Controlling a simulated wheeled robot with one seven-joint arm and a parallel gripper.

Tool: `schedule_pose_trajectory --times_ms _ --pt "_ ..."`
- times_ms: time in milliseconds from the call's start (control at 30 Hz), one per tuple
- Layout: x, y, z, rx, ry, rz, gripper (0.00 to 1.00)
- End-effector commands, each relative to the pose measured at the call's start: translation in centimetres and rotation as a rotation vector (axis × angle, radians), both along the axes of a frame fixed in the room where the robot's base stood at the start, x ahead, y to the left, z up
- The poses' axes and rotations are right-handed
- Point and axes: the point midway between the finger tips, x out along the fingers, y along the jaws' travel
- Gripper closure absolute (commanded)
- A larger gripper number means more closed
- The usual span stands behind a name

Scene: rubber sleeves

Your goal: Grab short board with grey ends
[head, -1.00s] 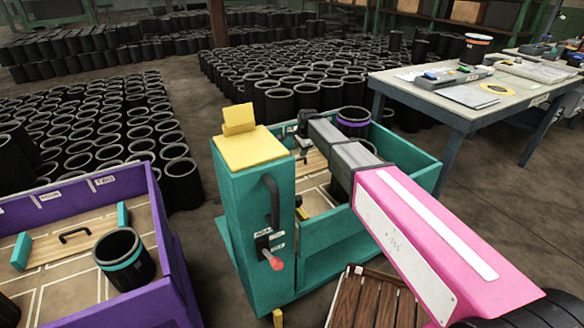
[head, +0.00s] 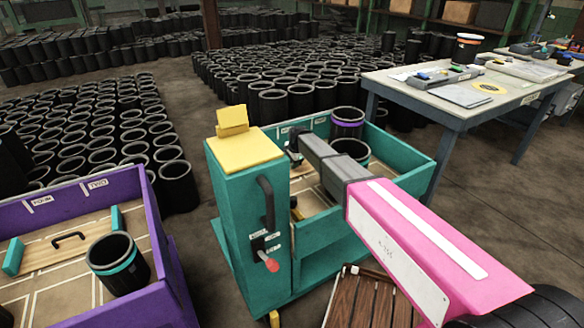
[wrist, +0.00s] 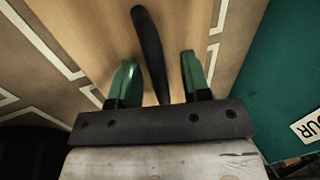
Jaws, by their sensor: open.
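In the wrist view a pale wooden board (wrist: 85,45) with a dark bar handle (wrist: 148,45) lies below my gripper (wrist: 159,62). The two green fingers are open, one on each side of the handle, with gaps showing. The board's ends are out of the wrist view, so I cannot tell their colour.
The purple cart (head: 120,305) at left holds another board (head: 55,252) with teal ends and a teal-banded sleeve (head: 118,264). Sleeves stand in the teal cart's far corner, one with a purple band (head: 347,122). A workbench (head: 450,115) stands at right.

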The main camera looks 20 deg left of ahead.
Motion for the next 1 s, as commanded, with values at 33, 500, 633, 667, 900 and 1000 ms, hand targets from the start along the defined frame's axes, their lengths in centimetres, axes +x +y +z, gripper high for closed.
schedule_pose_trajectory --times_ms 33,500,633,667,900,1000 --pt "0.0 0.0 0.0 0.0 0.0 0.0 0.66" --pt "0.0 0.0 0.1 -0.001 -0.001 0.001 1.0" --pt "0.0 0.0 0.4 0.0 0.0 0.001 1.0" --pt "0.0 0.0 0.6 0.0 0.0 0.0 1.0" --pt "1.6 -1.7 1.2 -0.001 0.001 -0.003 1.0" --pt "2.8 -3.0 1.2 0.0 0.0 -0.002 1.0"
